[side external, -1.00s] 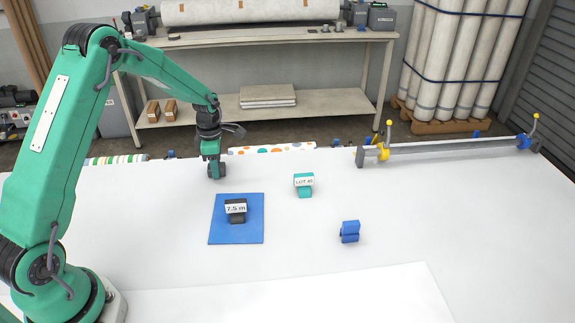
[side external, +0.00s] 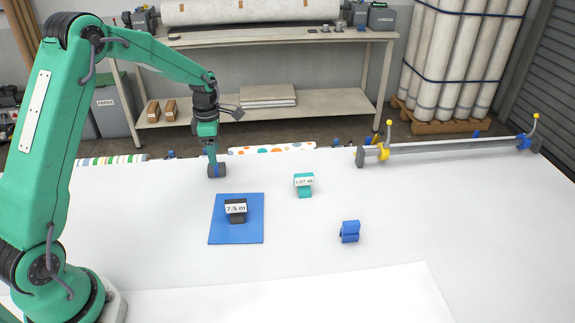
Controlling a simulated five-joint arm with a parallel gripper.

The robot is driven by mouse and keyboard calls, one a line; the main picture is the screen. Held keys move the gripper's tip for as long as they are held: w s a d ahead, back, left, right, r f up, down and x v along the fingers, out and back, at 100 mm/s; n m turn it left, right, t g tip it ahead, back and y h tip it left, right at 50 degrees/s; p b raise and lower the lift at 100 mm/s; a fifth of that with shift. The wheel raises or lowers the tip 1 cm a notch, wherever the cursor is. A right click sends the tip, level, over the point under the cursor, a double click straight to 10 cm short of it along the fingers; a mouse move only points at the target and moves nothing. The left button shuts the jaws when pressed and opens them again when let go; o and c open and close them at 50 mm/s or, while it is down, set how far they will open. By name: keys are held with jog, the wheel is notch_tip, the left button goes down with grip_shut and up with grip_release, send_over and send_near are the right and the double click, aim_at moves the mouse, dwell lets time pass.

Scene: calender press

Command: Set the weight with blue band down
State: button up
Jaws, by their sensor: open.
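A small dark grey weight (side external: 216,171) stands on the white table near its back edge, beyond the blue mat. A bluish strip shows at its middle, though it is small and hard to make out. My gripper (side external: 212,158) is open and points down just above the weight. A thin green finger reaches close to the weight's top; whether it touches cannot be told. The far finger is hidden.
A black block labelled 7.5 m (side external: 236,211) sits on a blue mat (side external: 250,236). A teal LOT block (side external: 304,185) and a blue clip-like block (side external: 350,231) stand to the right. A rail with a yellow clamp (side external: 384,151) lies at the back right.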

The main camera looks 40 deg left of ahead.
notch_tip(320, 180, up, 7)
jog(key=shift+f, duration=0.15)
dwell(0.7)
jog(key=s+d+r+m+t, duration=0.3)
jog(key=s+d+r+m, duration=0.6)
jog(key=s+r+m, duration=0.35)
jog(key=s+d+m+t, duration=0.1)
jog(key=s+d+m, duration=0.1)
jog(key=s+m, duration=0.4)
jog(key=s+d+m+t, duration=0.1)
jog(key=s+d+m, duration=0.1)
jog(key=s+m, duration=0.5)
jog(key=shift+s+d+f+m+t, duration=0.2)
jog(key=shift+s+d+m+t, duration=0.15)
jog(key=shift+m, duration=0.4)
jog(key=shift+w, duration=0.1)
